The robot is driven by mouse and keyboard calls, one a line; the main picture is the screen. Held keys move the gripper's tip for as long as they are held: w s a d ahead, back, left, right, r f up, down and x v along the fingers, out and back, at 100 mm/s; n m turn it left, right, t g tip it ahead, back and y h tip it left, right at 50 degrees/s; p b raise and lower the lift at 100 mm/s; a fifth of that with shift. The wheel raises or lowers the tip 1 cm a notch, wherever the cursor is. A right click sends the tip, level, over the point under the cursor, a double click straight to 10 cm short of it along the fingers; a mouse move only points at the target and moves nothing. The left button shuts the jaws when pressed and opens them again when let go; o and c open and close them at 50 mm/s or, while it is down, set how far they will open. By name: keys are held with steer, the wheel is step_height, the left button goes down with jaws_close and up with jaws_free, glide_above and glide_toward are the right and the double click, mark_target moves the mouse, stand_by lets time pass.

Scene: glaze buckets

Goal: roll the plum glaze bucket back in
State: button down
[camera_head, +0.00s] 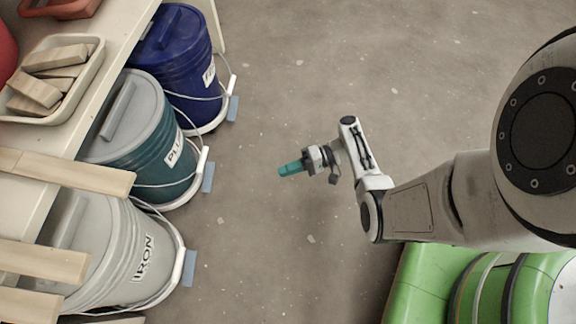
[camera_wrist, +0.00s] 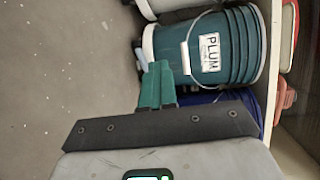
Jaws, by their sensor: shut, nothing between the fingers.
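The plum bucket (camera_head: 160,140) is teal with a grey lid and a white PLUM label. It stands upright on a pale round base with a blue-grey tab (camera_head: 208,177), partly under the shelf and partly out over the floor. A wire handle hangs down its front. The bucket also shows in the wrist view (camera_wrist: 222,45), turned sideways at the top right. My gripper (camera_head: 281,171) has teal fingers, shut and empty, over open floor to the right of the bucket and apart from it. In the wrist view the fingers (camera_wrist: 160,68) point toward the bucket's base side.
A blue bucket (camera_head: 182,60) stands behind the plum one and a grey IRON bucket (camera_head: 125,250) in front, both on similar bases. The shelf (camera_head: 105,60) above bears a tray (camera_head: 84,91) of wooden blocks and several boards (camera_head: 62,172). The middle floor is clear.

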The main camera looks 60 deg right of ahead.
stand_by(0.3)
steer(key=c, duration=1)
jaws_free()
steer(key=shift+c, duration=0.2)
steer(key=shift+s+d, duration=0.1)
steer(key=p+v, duration=0.1)
steer(key=v, duration=0.9)
steer(key=shift+s, duration=0.2)
steer(key=shift+d+r, duration=0.15)
